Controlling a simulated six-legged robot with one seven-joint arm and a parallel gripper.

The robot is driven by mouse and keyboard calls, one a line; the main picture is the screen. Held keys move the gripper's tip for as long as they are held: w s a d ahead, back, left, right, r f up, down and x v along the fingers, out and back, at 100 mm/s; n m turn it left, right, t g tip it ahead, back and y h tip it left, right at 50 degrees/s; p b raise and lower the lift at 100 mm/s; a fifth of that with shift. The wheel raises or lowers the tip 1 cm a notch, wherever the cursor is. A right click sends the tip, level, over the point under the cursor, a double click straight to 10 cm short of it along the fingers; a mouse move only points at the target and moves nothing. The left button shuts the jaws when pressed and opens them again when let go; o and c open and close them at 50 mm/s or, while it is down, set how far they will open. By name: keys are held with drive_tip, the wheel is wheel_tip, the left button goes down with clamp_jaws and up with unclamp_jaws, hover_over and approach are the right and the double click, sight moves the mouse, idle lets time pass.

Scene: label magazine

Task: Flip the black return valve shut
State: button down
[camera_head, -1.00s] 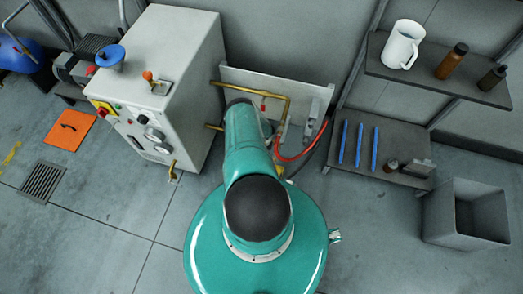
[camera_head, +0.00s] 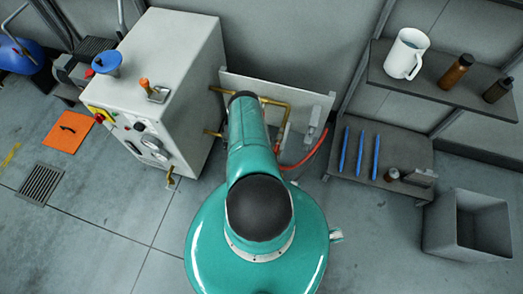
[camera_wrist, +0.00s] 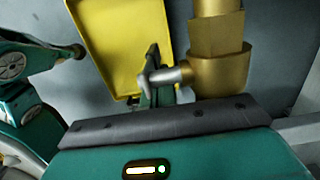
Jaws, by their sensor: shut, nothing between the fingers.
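In the wrist view, a brass valve body (camera_wrist: 218,70) stands at upper right. A silver stem (camera_wrist: 168,76) sticks out of it to the left. A narrow black piece (camera_wrist: 152,62), which looks like the black valve's lever, stands at the stem's end. My gripper (camera_wrist: 150,96) is shut and empty, its fingers close to the stem and the black piece. I cannot tell whether they touch. In the head view my teal arm hides my gripper and the valve.
A yellow tray (camera_wrist: 112,35) lies behind the valve. A grey machine cabinet (camera_head: 180,75) stands left of my arm. Brass pipes (camera_head: 272,102) and a red hose (camera_head: 308,155) run at a back panel. Shelves (camera_head: 400,150) and a grey bin (camera_head: 470,225) stand right.

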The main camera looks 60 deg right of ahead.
drive_tip(key=shift+w+a, duration=0.1)
drive_tip(key=shift+w, duration=0.15)
idle(0.3)
